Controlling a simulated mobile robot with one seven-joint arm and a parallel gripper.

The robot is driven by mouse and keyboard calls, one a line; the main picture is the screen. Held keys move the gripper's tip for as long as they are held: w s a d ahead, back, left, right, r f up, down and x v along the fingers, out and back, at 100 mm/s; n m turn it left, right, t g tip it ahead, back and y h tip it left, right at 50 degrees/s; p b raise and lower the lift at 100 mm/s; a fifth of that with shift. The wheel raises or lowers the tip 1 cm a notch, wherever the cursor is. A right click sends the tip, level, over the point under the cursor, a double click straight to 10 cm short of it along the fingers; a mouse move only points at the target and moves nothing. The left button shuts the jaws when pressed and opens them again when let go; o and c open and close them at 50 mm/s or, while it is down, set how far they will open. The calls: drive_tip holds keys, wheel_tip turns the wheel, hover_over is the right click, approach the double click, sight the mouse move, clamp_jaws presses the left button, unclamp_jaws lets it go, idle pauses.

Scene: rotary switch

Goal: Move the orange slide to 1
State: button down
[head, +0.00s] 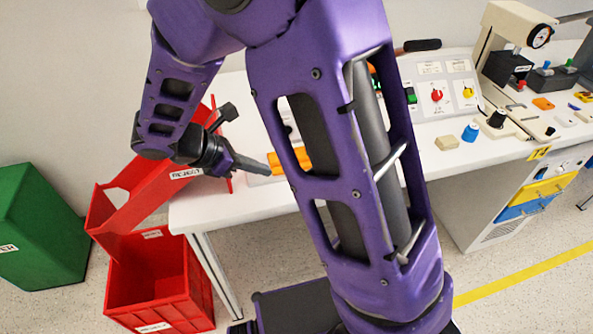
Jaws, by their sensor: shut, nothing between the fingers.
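The orange slide (284,165) shows as an orange block near the left end of the white bench. My purple arm covers its right side and much of the panel around it. No scale or number 1 can be read there. My gripper (267,170) reaches in from the left, with its dark fingers shut and empty. The fingertips are at the left end of the orange block. I cannot tell whether they touch it.
A red chute (150,190) stands left of the gripper, above a red crate (160,282). A green bin (38,228) is farther left. On the bench's right are a switch panel (430,110), a blue knob (470,132) and a beige machine (505,35).

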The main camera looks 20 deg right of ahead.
drive_tip(key=b+x, duration=0.2)
drive_tip(key=x, duration=0.8)
drive_tip(key=shift+d+f, duration=0.15)
drive_tip(key=shift+f, duration=0.05)
drive_tip(key=shift+w+d+r, duration=0.15)
drive_tip(key=shift+w+d, duration=0.05)
drive_tip(key=shift+d, duration=0.4)
drive_tip(key=shift+w+d+r, duration=0.1)
drive_tip(key=shift+w+d, duration=0.05)
drive_tip(key=shift+d, duration=0.45)
drive_tip(key=shift+w+d, duration=0.15)
drive_tip(key=shift+d, duration=0.4)
drive_tip(key=shift+d, duration=0.15)
